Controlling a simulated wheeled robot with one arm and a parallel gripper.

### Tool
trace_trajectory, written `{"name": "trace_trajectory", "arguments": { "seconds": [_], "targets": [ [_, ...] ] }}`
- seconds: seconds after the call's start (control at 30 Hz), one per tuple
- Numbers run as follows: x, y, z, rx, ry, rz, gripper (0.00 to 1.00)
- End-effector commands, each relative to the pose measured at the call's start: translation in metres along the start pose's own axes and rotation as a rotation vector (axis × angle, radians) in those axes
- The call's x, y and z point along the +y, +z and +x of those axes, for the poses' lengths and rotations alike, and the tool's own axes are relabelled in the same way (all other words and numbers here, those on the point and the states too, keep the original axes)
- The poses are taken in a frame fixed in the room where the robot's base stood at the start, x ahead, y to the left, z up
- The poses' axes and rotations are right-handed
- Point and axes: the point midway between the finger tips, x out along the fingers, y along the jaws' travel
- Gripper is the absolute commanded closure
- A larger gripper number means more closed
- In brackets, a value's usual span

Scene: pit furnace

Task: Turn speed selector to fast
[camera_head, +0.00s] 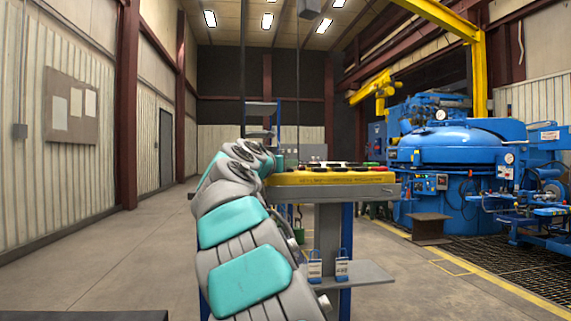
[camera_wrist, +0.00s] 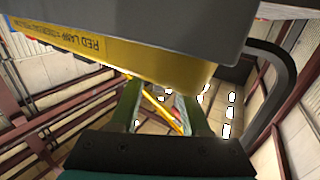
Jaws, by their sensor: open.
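A yellow control box (camera_head: 330,179) lies on a grey stand in front of me in the head view, with black and red controls along its top. I cannot tell which of these is the speed selector. In the wrist view, the yellow box (camera_wrist: 130,62) shows close up and upside down, with black lettering that includes "RED LAMP". My gripper (camera_wrist: 160,108) shows below it in the wrist view, its two fingers apart with nothing seen between them. The fingertips lie close to the box's edge; I cannot tell whether they touch. In the head view my arm hides the gripper.
A large blue furnace (camera_head: 460,150) stands at right beside floor grating (camera_head: 480,262). A dark curved bar (camera_wrist: 278,80) shows in the wrist view.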

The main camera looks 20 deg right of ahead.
Motion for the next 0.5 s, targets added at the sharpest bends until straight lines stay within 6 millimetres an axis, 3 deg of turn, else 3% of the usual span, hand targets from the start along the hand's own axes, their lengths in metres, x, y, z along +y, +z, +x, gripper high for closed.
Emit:
{"name": "trace_trajectory", "arguments": {
  "seconds": [0.5],
  "targets": [
    [0.001, -0.002, -0.064, 0.004, 0.000, 0.000, 0.54]
  ]
}}
